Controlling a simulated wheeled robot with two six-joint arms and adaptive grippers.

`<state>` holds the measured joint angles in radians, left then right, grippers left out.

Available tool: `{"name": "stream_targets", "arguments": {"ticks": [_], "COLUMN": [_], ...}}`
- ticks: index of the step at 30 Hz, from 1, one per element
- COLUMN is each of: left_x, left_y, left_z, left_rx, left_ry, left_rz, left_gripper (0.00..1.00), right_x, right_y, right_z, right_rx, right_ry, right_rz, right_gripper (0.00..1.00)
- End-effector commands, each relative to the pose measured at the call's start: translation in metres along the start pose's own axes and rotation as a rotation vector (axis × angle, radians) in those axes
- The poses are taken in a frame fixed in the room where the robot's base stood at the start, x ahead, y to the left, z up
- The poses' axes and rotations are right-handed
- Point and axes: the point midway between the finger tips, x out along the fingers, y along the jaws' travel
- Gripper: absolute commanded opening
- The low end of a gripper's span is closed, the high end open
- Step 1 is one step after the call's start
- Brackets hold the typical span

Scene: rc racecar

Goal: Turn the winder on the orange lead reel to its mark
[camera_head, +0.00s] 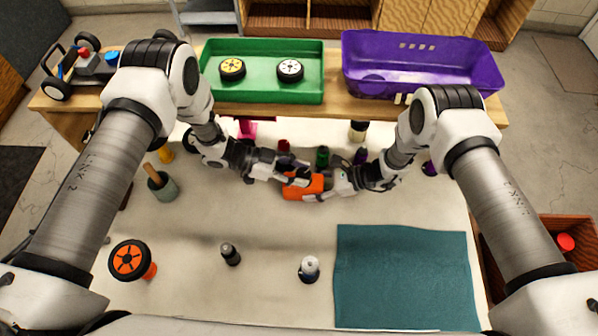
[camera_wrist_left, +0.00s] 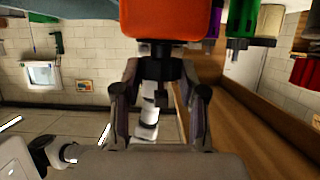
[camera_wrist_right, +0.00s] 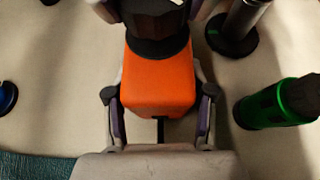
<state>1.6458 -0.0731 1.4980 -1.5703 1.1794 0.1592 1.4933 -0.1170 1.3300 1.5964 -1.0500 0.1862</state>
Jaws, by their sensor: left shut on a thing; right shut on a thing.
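The orange lead reel (camera_head: 303,188) is between my two grippers over the middle of the table. It shows as an orange block in the left wrist view (camera_wrist_left: 170,20) and the right wrist view (camera_wrist_right: 158,88). My right gripper (camera_wrist_right: 160,115) is shut on the orange body, one finger on each side. My left gripper (camera_wrist_left: 160,90) is shut at a black part, apparently the winder (camera_wrist_left: 160,66), which sticks out of the orange block. In the head view the grippers hide much of the reel. I cannot make out the mark.
A green bottle (camera_wrist_right: 278,102) stands close beside my right gripper. A green tray (camera_head: 262,97) with wheels and a purple bin (camera_head: 420,75) are at the back. A teal mat (camera_head: 405,275) lies front right. An orange wheel (camera_head: 130,260) and small bottles stand in front.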

Motion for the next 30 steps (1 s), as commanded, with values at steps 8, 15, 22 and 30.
{"name": "stream_targets", "arguments": {"ticks": [8, 15, 22, 30], "left_x": [0.0, 0.0, 0.0, -0.033], "left_y": [0.0, 0.0, 0.0, -0.003], "left_z": [0.0, 0.0, 0.0, 0.0], "left_rx": [0.023, 0.022, 0.022, 0.021], "left_ry": [-0.003, -0.003, -0.003, -0.002], "left_rz": [0.057, 0.055, 0.055, 0.05], "left_gripper": [0.06, 0.67, 0.67, 0.67], "right_x": [0.001, 0.001, 0.001, 0.001], "right_y": [0.001, 0.001, 0.001, 0.001], "right_z": [0.0, 0.0, 0.0, 0.0], "right_rx": [-0.001, 0.0, 0.0, 0.0], "right_ry": [0.0, 0.0, 0.0, 0.001], "right_rz": [0.003, 0.002, 0.002, 0.001], "right_gripper": [0.23, 0.23, 0.23, 0.23]}}
